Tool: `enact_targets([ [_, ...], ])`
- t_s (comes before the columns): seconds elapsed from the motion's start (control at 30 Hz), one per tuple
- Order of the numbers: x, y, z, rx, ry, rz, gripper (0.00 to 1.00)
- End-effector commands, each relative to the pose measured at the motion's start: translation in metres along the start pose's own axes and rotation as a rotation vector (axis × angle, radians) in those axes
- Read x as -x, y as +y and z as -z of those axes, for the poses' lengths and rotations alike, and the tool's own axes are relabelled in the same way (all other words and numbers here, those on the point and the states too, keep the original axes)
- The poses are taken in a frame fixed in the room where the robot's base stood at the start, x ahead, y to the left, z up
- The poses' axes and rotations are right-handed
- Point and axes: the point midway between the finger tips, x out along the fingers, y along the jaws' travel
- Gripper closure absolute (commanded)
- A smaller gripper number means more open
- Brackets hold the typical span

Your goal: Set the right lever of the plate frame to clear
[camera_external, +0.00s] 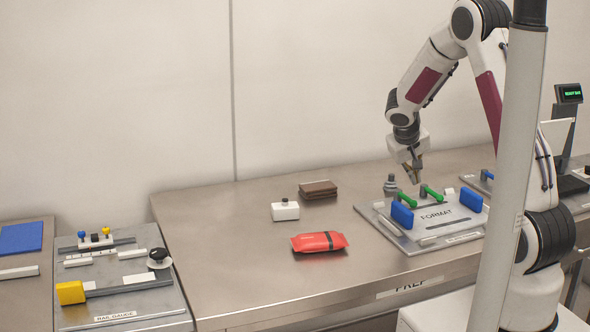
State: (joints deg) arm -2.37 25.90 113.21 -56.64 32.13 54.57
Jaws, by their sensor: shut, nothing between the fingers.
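The plate frame (385,222) is a grey plate marked FORMAT on the steel table. It has two green levers side by side near its back, a left one (404,200) and a right one (432,192). A blue block (402,214) stands at its left front and another blue block (471,200) at its right. My gripper (415,179) is shut and empty, pointing down just above and between the two levers. From this view I cannot tell whether it touches either lever, nor which setting the right lever is on.
A grey knob-like post (390,185) stands behind the frame's left side. A rail gauge board (170,298) is farther left. The table's front middle is clear.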

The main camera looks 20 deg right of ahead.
Motion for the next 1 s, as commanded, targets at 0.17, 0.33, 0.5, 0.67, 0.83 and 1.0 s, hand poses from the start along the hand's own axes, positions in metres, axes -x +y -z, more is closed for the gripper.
enact_targets([
  [0.17, -0.021, 0.001, -0.001, 0.0, -0.003, -0.001, 1.0],
  [0.33, -0.04, 0.0, -0.001, 0.001, -0.002, -0.001, 1.0],
  [0.5, -0.058, 0.0, -0.001, 0.001, -0.002, -0.001, 1.0],
  [0.67, -0.073, 0.008, -0.001, -0.002, -0.001, -0.001, 1.0],
  [0.83, -0.083, 0.022, -0.002, -0.002, -0.002, -0.001, 1.0],
  [1.0, -0.088, 0.03, -0.003, 0.0, -0.001, 0.0, 1.0],
])
